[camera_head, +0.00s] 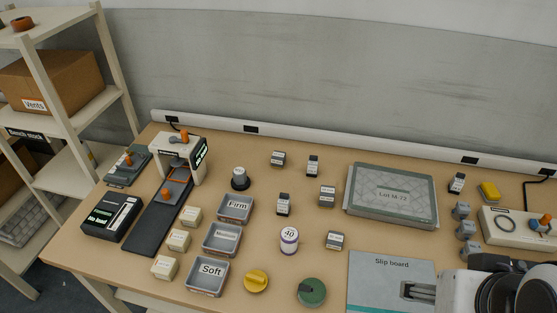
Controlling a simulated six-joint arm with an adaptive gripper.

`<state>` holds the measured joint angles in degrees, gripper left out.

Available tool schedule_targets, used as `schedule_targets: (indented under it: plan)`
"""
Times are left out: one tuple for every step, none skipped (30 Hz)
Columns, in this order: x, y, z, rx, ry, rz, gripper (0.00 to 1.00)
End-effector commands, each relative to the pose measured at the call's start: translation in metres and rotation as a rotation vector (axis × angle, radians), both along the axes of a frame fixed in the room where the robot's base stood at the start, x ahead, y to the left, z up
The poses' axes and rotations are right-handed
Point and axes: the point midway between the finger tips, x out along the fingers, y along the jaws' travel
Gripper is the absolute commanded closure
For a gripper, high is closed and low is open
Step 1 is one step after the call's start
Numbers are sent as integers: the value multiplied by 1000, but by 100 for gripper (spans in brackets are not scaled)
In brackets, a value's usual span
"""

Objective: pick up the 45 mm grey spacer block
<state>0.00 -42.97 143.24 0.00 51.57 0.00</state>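Several small dark grey blocks with white labels stand apart on the table: one at the back (278,159), a taller one beside it (313,166), one in the middle (327,196), an upright one (284,205), one nearer the front (335,240) and one at the right (457,183). Their labels are too small to read surely, so I cannot tell which is the 45 mm spacer. My white and black arm fills the bottom right corner, well away from most blocks. My gripper's fingertips cannot be made out there.
Grey trays marked Firm (236,221), Medium (205,240) and Soft (190,284) stand left of centre. A Lot M-72 case (433,214), a slip board (365,265), a white roll marked 40 (289,240), and yellow (256,281) and green (312,292) round pieces crowd the table.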

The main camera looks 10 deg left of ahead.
Motion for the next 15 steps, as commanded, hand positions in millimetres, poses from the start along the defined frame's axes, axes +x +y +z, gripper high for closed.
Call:
schedule_targets:
  plan:
    - [0,0,0,0,0,0,46]
    - [0,0,0,0,0,0,46]
    - [0,0,0,0,0,0,46]
    - [0,0,0,0,0,0,46]
    - [0,0,0,0,0,1,46]
    - [1,0,0,-3,1,3,46]
    - [1,0,1,-6,1,6,46]
    - [2,-1,1,-10,2,10,46]
    - [4,-1,2,-15,4,16,46]
    - [5,-1,2,-22,5,21,46]
    - [7,-2,3,-29,8,29,46]
    - [10,-3,4,-42,11,41,46]
    - [13,-4,5,-53,14,50,46]
    - [16,-5,5,-64,17,61,46]
    - [21,-6,7,-83,21,79,46]
